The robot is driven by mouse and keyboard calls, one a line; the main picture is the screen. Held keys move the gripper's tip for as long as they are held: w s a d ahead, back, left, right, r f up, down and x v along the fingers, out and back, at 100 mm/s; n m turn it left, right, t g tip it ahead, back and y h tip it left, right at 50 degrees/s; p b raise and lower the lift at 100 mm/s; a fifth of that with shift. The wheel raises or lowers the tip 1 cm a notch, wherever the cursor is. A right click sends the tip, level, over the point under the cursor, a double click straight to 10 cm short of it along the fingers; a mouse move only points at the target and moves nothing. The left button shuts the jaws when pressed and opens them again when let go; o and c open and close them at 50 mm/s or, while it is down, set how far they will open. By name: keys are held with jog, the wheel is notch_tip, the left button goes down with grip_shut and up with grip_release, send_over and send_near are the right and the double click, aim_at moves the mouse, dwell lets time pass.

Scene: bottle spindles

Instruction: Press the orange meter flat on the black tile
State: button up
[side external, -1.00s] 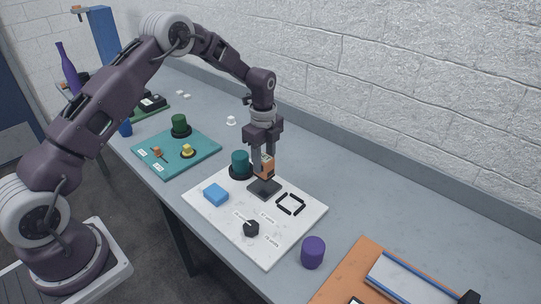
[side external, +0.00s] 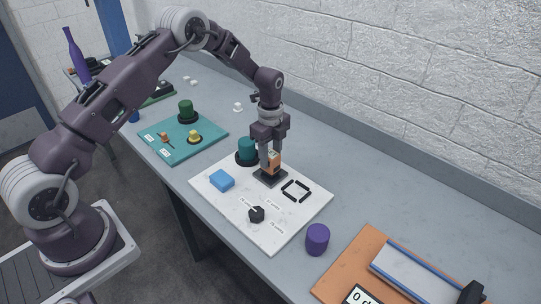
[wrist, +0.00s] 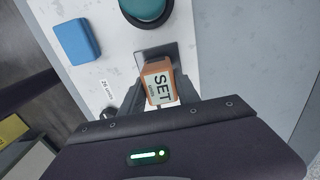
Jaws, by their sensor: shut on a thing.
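The orange meter (side external: 274,161) is upright between the fingers of my gripper (side external: 270,158), which is shut on it. It is over the black tile (side external: 270,178) on the white board; I cannot tell whether its base touches the tile. In the wrist view the meter (wrist: 150,71) has a pale screen reading "SET", and my gripper (wrist: 158,95) holds it from both sides. The tile (wrist: 143,50) shows just beyond the meter there, partly hidden by it.
The white board (side external: 235,210) also holds a blue block (side external: 222,180), a teal knob (side external: 247,150), a black outlined square (side external: 296,190) and a black knob (side external: 257,214). A purple cylinder (side external: 317,239) stands by the board's right edge. A teal board (side external: 170,150) lies farther left.

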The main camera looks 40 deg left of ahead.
jog(key=shift+f, duration=0.5)
dwell(0.8)
jog(key=shift+r, duration=0.1)
jog(key=shift+r, duration=3.45)
